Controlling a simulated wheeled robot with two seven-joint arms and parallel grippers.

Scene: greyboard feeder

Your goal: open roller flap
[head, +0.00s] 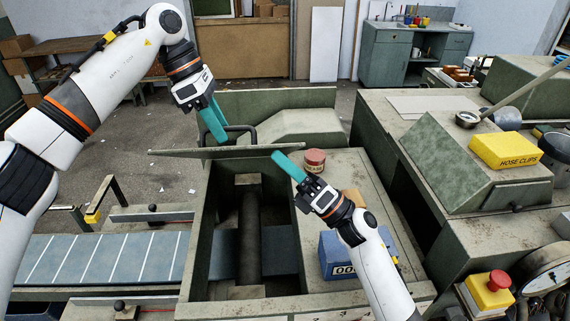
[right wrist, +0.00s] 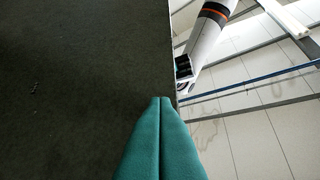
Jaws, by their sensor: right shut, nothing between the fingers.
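The roller flap (head: 225,152) is a thin grey-green plate. It stands raised above the bay, seen almost edge-on, with a black bar handle (head: 238,128) behind it. The roller (head: 249,235) is dark and shows in the open bay below. My left gripper (head: 219,135) points down at the handle; whether its teal fingers are parted or around the bar is unclear. My right gripper (head: 276,155) is shut and empty, its tips by the flap's right part. In the right wrist view the shut fingers (right wrist: 163,100) overlap the edge of a dark surface, probably the flap (right wrist: 80,80); contact is unclear.
A red-lidded tin (head: 314,160) and a blue box (head: 340,255) stand on the housing right of the bay. A striped conveyor (head: 100,260) runs in from the left. A yellow hose clips box (head: 505,150) and a red stop button (head: 498,280) are at right.

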